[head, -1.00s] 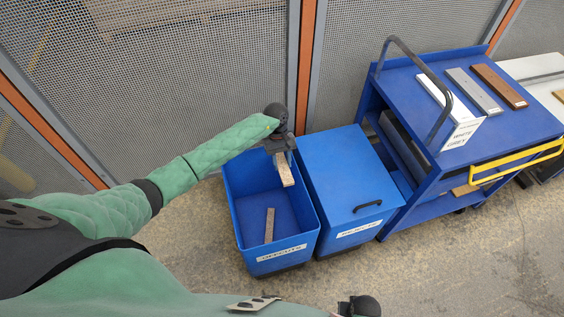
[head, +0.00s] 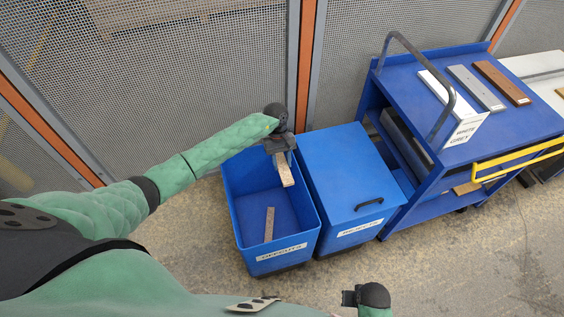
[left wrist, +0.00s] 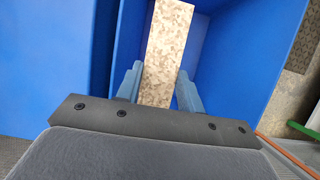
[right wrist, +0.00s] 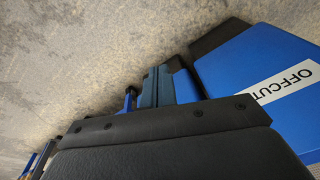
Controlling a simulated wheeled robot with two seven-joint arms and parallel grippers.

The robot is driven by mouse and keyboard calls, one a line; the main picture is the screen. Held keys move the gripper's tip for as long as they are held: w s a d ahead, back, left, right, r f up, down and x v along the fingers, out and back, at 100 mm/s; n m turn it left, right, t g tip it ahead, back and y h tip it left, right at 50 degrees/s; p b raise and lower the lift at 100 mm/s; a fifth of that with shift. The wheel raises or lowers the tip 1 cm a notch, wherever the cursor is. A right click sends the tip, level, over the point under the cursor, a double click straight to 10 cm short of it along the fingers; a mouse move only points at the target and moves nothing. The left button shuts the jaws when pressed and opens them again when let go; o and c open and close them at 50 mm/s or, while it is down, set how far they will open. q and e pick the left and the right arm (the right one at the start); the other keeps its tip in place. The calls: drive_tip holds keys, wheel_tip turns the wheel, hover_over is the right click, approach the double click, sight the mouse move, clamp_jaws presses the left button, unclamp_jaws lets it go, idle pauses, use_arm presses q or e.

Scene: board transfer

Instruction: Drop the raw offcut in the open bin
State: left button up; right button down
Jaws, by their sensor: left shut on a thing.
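The raw offcut (head: 285,171), a short pale speckled board, is in my left gripper (head: 280,153), which is shut on it. The left wrist view shows the offcut (left wrist: 166,45) between the two fingers (left wrist: 159,92). It hangs over the far part of the open blue bin (head: 235,222), which has a label reading OFFCUTS on its front. Another brownish strip (head: 269,224) lies inside this bin. My right gripper (head: 350,298) is low at the front, away from the bin; its fingers (right wrist: 157,85) are together with nothing between them.
A blue bin with a closed lid (head: 345,170) stands right of the open one. A blue cart (head: 470,125) with white, grey and brown boards on top stands further right. Mesh fencing (head: 180,70) is behind. The floor in front is clear.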

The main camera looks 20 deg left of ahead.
use_arm(q)
drive_tip(key=shift+f, duration=0.25)
drive_tip(key=shift+f+b, duration=0.1)
drive_tip(key=shift+b, duration=0.3)
drive_tip(key=shift+f+b, duration=0.25)
drive_tip(key=shift+b, duration=0.05)
drive_tip(key=shift+f, duration=0.1)
use_arm(e)
wheel_tip(320, 180, up, 8)
drive_tip(key=shift+a+f, duration=0.15)
drive_tip(key=shift+a, duration=0.1)
use_arm(q)
drive_tip(key=o, duration=1.1)
use_arm(e)
drive_tip(key=shift+w, duration=0.45)
